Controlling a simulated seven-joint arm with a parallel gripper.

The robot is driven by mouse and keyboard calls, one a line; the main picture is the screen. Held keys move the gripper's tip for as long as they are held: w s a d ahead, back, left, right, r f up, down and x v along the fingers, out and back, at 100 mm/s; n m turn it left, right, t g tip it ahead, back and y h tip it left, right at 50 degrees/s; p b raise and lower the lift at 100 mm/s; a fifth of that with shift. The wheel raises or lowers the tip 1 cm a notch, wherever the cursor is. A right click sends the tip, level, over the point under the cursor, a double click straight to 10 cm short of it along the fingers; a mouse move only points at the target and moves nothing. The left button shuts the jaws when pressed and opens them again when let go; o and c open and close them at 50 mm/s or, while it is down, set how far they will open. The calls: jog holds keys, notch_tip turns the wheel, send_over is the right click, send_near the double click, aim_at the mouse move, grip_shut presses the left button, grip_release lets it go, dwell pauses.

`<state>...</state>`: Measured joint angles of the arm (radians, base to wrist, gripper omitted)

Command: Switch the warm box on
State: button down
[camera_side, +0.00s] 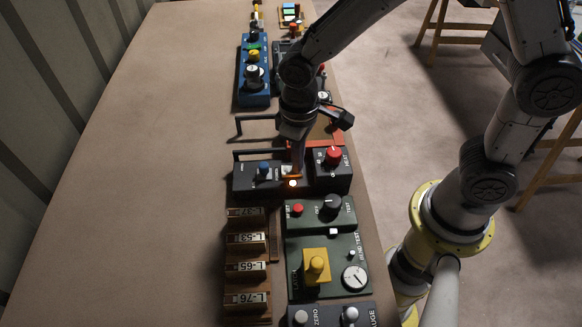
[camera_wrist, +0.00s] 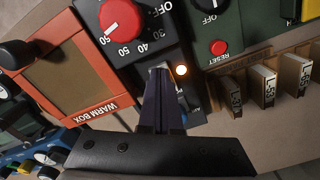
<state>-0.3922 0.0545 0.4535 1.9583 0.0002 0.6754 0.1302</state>
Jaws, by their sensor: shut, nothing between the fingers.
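The warm box, a tan panel in an orange-red frame, carries the label WARM BOX in the wrist view (camera_wrist: 97,110). In the side view its orange frame shows partly behind my arm (camera_side: 331,138). My gripper (camera_side: 297,172) is shut and empty, pointing down at the block beside the lamp. In the wrist view its fingertips (camera_wrist: 160,70) cover the switch area, so the switch position is hidden.
A blue-capped control (camera_side: 263,166) sits left of my gripper on the dark block. A green panel (camera_side: 330,245) with a black knob, red button, yellow part and gauge stands nearer. Labelled wooden blocks (camera_side: 246,240) stand beside it. A blue unit (camera_side: 254,88) lies farther back. The bench's left side is clear.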

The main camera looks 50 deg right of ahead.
jog(key=shift+r, duration=3.5)
jog(key=s+d+r+m+t, duration=0.2)
jog(key=s+d+r+t, duration=0.2)
jog(key=d+r, duration=0.5)
jog(key=s+d+m+t, duration=0.1)
jog(key=s+d, duration=0.2)
jog(key=s, duration=0.7)
jog(key=shift+d+r+t, duration=0.3)
jog(key=shift+r, duration=0.15)
